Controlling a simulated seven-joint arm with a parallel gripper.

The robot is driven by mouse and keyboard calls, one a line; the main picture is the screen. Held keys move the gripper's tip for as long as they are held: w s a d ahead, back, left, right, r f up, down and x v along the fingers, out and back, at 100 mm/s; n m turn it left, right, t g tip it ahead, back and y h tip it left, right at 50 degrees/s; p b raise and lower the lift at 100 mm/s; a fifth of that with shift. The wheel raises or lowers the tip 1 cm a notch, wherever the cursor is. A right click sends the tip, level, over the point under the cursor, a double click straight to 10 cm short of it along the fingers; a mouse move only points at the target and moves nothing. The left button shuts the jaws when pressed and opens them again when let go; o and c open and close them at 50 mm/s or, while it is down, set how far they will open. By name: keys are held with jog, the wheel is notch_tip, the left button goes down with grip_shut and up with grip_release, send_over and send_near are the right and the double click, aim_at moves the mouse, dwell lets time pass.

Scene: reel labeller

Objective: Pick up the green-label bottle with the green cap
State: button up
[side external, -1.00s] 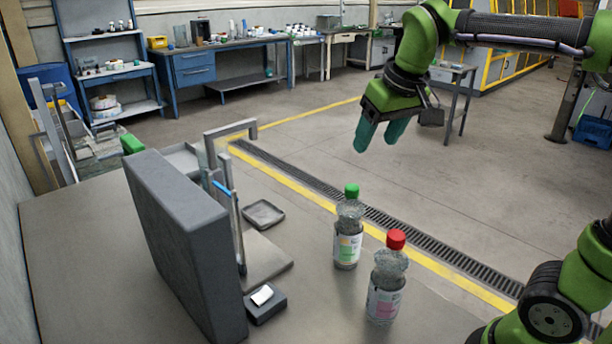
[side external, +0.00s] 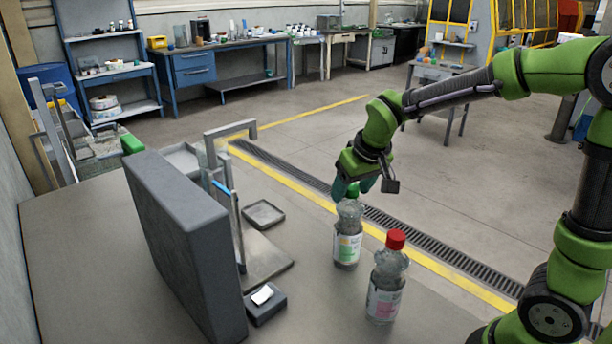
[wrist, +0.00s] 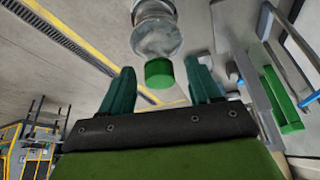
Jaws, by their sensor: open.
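The green-label bottle (side external: 347,247) stands upright on the grey table. Its green cap (side external: 352,190) is partly hidden by my gripper in the side view. My gripper (side external: 354,190) is at the height of the cap, its dark green fingers apart and pointing down. In the wrist view the green cap (wrist: 159,73) shows ahead of and between the two fingertips of my open gripper (wrist: 163,78), with the clear bottle neck (wrist: 156,36) beyond it. I cannot tell whether a finger touches the cap.
A red-capped bottle (side external: 386,285) with a pink label stands close by, nearer the camera. A tall grey panel (side external: 185,245), a metal frame (side external: 228,185), a small tray (side external: 263,213) and a small dark block with a white label (side external: 265,302) stand to the left.

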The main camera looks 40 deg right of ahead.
jog(key=shift+w+f, duration=0.1)
jog(key=shift+f, duration=0.2)
grip_shut()
jog(key=shift+r, duration=0.15)
dwell(1.1)
